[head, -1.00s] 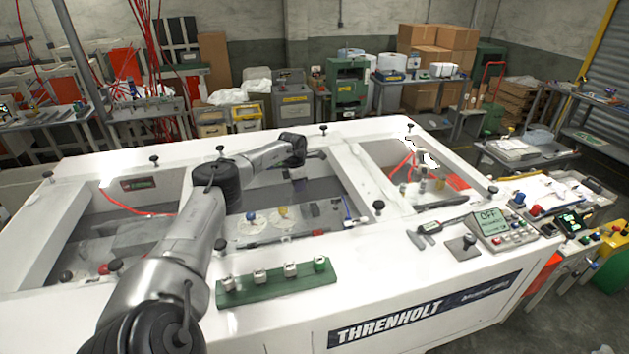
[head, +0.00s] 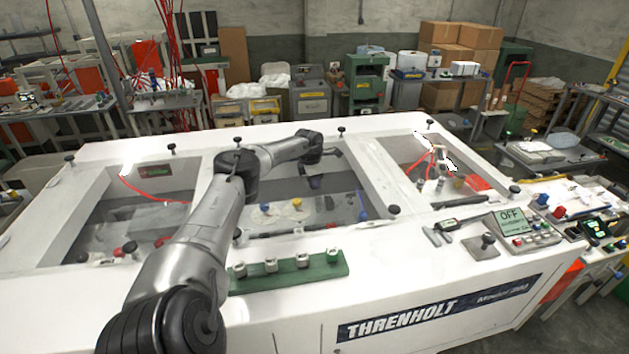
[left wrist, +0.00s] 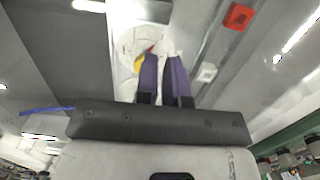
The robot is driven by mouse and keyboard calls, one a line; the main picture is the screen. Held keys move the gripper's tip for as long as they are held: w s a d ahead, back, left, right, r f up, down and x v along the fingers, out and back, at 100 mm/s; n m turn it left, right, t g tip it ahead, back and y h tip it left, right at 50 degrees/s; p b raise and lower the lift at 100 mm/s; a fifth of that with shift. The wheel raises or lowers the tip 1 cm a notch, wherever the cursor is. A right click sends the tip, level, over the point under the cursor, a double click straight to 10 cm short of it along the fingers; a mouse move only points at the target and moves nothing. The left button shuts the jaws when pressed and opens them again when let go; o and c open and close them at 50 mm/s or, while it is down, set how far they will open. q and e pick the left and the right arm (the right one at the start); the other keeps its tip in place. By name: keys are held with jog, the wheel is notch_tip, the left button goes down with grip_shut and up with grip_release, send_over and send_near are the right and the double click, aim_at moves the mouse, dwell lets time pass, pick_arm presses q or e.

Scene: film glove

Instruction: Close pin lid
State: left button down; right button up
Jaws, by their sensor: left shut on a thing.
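My left arm reaches over the white THRENHOLT box (head: 500,300), and its gripper (head: 315,181) hangs low over the middle well in the head view. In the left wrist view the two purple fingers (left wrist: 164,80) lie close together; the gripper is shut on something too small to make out. Just past them is a pale round disc (left wrist: 128,45) with a yellow part and a red part. In the head view, a disc with a blue knob (head: 265,208) and a disc with a yellow knob (head: 297,203) lie in the well. I cannot tell which piece is the pin lid.
Black knobs (head: 393,209) stand along the box rim. A green rack (head: 290,277) with several small fittings lies on the front ledge. A caliper (head: 445,228) and a control panel reading OFF (head: 510,222) are at right. Red wires (head: 155,197) hang in the left well.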

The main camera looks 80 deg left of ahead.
pick_arm(q)
jog(key=r+p, duration=0.2)
jog(key=r, duration=0.1)
jog(key=shift+s+d+r, duration=0.1)
jog(key=shift+d+r, duration=0.1)
jog(key=shift+r, duration=0.05)
notch_tip(320, 180, up, 10)
jog(key=shift+a+r, duration=0.15)
jog(key=shift+r, duration=0.1)
